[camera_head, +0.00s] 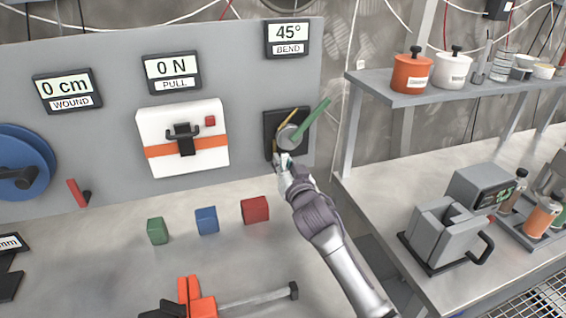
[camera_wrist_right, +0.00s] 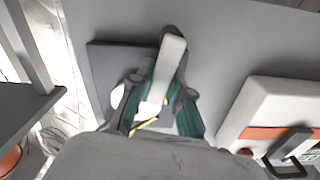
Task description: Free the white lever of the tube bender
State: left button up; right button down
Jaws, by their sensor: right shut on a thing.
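The tube bender (camera_head: 288,137) is a black plate with a round grey hub on the right part of the grey panel. My right gripper (camera_head: 283,160) is at the bender's lower edge. In the right wrist view, the right gripper (camera_wrist_right: 158,98) is shut on the white lever (camera_wrist_right: 170,65), with a finger on each side. The lever is mostly hidden in the head view. The display (camera_head: 288,38) above the bender reads 45° BEND. My left gripper is out of view.
A white box with an orange band (camera_head: 185,158) is mounted left of the bender. Green (camera_head: 157,231), blue (camera_head: 206,220) and red (camera_head: 255,210) blocks stand on the bench below. A shelf with pots (camera_head: 411,72) and a grey device (camera_head: 440,235) are at right.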

jog(key=shift+a+n+p, duration=0.25)
jog(key=shift+n+p, duration=0.1)
jog(key=shift+n, duration=0.45)
jog(key=shift+s+a+n, duration=0.1)
jog(key=shift+n, duration=0.4)
jog(key=c, duration=1.1)
grip_release()
jog(key=shift+s, duration=0.1)
jog(key=v, duration=1.2)
